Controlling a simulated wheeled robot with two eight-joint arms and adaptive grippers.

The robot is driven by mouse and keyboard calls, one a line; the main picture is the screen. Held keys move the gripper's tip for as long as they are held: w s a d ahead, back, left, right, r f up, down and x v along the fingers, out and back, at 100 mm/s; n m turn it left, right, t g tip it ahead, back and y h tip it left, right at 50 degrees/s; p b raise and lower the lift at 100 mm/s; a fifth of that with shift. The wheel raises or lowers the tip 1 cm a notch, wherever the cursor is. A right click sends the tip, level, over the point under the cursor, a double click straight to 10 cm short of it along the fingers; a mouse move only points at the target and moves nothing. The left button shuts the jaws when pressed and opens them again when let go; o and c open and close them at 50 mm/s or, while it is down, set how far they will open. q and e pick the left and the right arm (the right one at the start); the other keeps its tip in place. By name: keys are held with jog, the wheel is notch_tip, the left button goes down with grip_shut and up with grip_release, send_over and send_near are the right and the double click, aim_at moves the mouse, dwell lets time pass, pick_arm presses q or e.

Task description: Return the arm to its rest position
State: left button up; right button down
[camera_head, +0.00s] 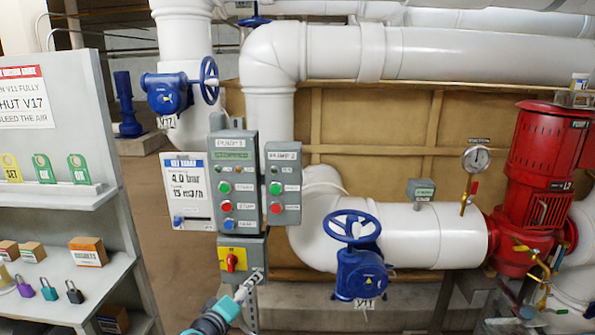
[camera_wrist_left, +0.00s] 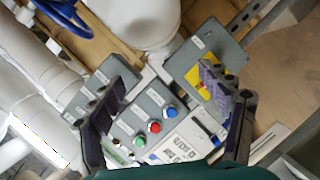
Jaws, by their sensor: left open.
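My left gripper (camera_head: 246,286) comes in at the bottom of the head view, on a grey and teal wrist, in front of the lower part of the pump control post. In the left wrist view its two dark fingers (camera_wrist_left: 163,75) stand wide apart with nothing held between them. Beyond them is the grey PUMP 1 box (camera_head: 237,180), with green, red and blue buttons; it also shows in the left wrist view (camera_wrist_left: 137,124). The yellow plate with a red switch (camera_head: 232,260) sits just above the gripper in the head view. My right gripper is not in view.
The PUMP 2 box (camera_head: 283,185) adjoins on the right. Blue valve wheel V11 (camera_head: 351,227) and blue valve V17 (camera_head: 170,94) sit on white pipes. A red pump (camera_head: 543,165) stands right. A grey shelf (camera_head: 75,200) with tags, boxes and padlocks stands left.

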pick_arm(q)
jog(key=s+a+f+m+g+y, duration=0.1)
jog(key=s+f+m+g, duration=0.1)
jog(key=s, duration=0.7)
jog(key=s+a+f+m+g+y, duration=0.1)
jog(key=s+f+m+g+y, duration=0.1)
jog(key=s, duration=0.7)
jog(key=s+a+f+m+g+y, duration=0.1)
jog(key=s+f+m+g, duration=0.1)
jog(key=s, duration=0.8)
jog(key=shift+a+m+g+y, duration=0.35)
jog(key=shift+m+g, duration=0.25)
jog(key=shift+m, duration=0.5)
